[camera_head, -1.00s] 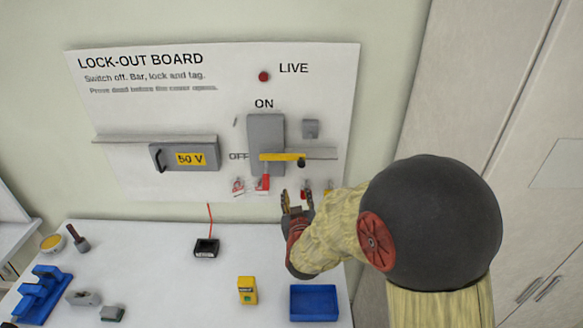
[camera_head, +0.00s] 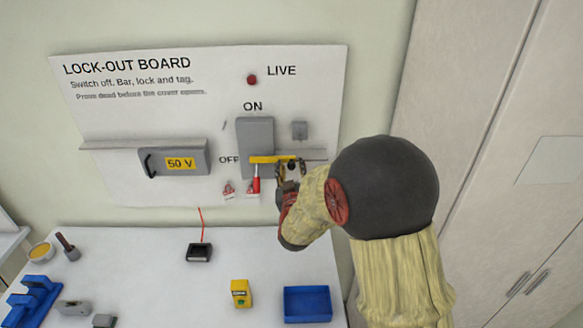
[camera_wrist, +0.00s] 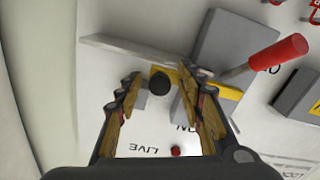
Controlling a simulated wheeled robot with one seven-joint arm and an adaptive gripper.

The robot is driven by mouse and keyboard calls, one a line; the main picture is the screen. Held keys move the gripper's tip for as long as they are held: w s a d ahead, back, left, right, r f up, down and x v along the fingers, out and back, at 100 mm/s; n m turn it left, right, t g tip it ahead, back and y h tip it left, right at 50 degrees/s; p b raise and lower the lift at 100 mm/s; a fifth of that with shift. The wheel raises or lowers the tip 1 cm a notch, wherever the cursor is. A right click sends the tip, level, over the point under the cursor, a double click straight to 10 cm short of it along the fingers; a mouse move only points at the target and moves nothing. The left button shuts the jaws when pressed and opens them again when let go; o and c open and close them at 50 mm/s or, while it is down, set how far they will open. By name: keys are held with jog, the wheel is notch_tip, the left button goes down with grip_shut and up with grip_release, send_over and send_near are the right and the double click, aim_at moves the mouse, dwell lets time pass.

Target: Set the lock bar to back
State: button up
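The yellow lock bar (camera_head: 266,160) lies level across the lower part of the grey switch box (camera_head: 254,135) on the board. It also shows in the wrist view (camera_wrist: 228,91), partly hidden by a finger. Its black knob (camera_wrist: 160,83) is at the bar's right end in the head view. My gripper (camera_head: 291,170) is at that end. In the wrist view my gripper (camera_wrist: 165,88) is open, with the knob between its fingers and visible gaps on both sides. The red switch handle (camera_head: 256,182) points down, near OFF; it also shows in the wrist view (camera_wrist: 278,56).
A grey rail (camera_head: 315,155) runs behind the bar's right end. Red-and-white tags (camera_head: 229,189) hang below left. A 50 V cover (camera_head: 175,161) is further left. The table holds a blue tray (camera_head: 307,304), a yellow box (camera_head: 241,293) and a black meter (camera_head: 199,251).

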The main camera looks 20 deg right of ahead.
jog(key=shift+c, duration=1.2)
grip_shut()
